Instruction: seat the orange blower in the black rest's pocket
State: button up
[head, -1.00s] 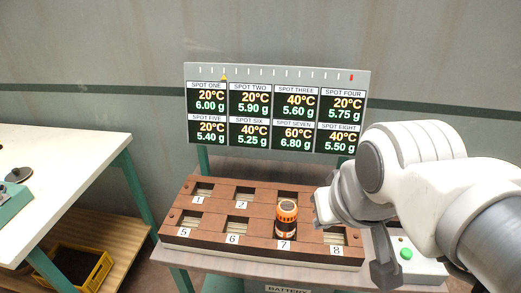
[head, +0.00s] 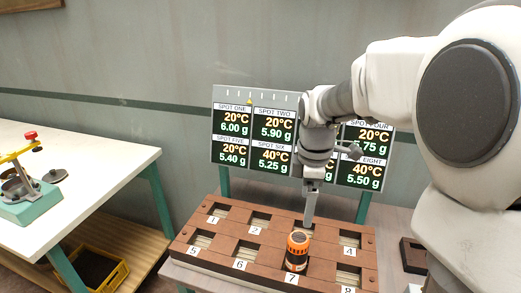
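I do not clearly see an orange blower. The only orange thing is a small orange drum with a black band (head: 297,252), upright at spot 7 of the brown rack (head: 215,262). A dark, box-like piece with a recess (head: 413,254) sits to the right of the rack; I cannot tell whether it is the black rest. My gripper (head: 309,218) points down over the rack, just behind the drum, around spot 3. It is seen edge-on, so its opening is unclear, and I see nothing held in it.
A display panel (head: 232,150) stands behind the rack. On the left, a white table (head: 100,150) carries a green stand with a yellow lever (head: 25,208) and a dark lid (head: 55,176). A yellow crate (head: 95,268) is below. My arm hides the right side.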

aim_at(299, 236)
jog(key=w+f+n, duration=0.1)
jog(key=f, duration=0.4)
jog(key=w+f+n+b, duration=0.1)
jog(key=f, duration=0.4)
jog(key=w+f+n, duration=0.1)
jog(key=f, duration=0.4)
jog(key=shift+f+g+b, duration=0.3)
jog(key=shift+f+g, duration=0.1)
jog(key=f, duration=0.4)
jog(key=shift+s+a, duration=0.1)
jog(key=shift+s, duration=0.2)
jog(key=shift+f, duration=0.6)
jog(key=shift+w+r, duration=0.1)
grip_shut()
